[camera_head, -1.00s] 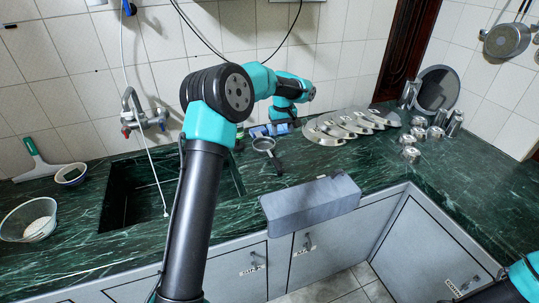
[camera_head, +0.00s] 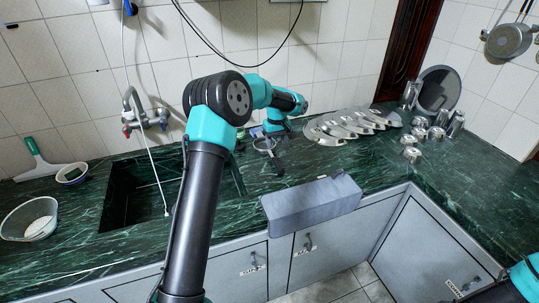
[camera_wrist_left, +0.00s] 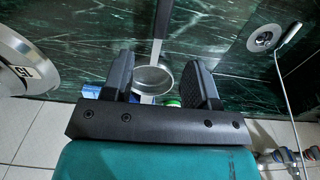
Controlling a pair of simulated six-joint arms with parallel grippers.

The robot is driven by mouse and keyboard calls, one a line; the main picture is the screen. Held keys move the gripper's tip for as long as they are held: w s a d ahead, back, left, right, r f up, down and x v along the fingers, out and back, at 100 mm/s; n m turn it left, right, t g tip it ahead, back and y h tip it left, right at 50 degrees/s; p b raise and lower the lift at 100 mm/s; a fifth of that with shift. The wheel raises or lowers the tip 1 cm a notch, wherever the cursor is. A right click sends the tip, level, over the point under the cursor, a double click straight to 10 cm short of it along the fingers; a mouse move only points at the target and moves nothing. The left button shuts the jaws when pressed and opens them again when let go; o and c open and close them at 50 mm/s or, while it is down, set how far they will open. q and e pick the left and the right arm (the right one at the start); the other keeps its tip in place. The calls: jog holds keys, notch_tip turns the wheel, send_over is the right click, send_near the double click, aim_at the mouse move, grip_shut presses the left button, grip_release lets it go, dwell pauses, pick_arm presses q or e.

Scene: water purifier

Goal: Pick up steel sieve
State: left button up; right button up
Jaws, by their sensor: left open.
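The steel sieve (camera_head: 264,144) lies on the green counter to the right of the sink, its dark handle pointing toward the front. In the left wrist view its round pan (camera_wrist_left: 152,79) shows between my fingers, with the handle running up the picture. My left gripper (camera_wrist_left: 160,64) is open and empty, one finger on each side of the sieve in that view. Contact with the sieve cannot be made out. In the head view my left wrist is above and behind the sieve, and the fingers are mostly hidden.
Several steel plates (camera_head: 343,126) stand right of the sieve, with steel cups (camera_head: 436,132) beyond. The sink (camera_head: 140,190) is at left. A grey box (camera_head: 310,206) is at the counter's front edge. Blue and green items (camera_wrist_left: 172,102) are close behind the sieve.

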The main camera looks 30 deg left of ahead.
aim_at(275, 160)
pick_arm(q)
jog(key=shift+f, duration=2.75)
jog(key=shift+a+f, duration=0.15)
jog(key=shift+f, duration=2.45)
jog(key=shift+c, duration=0.3)
grip_shut()
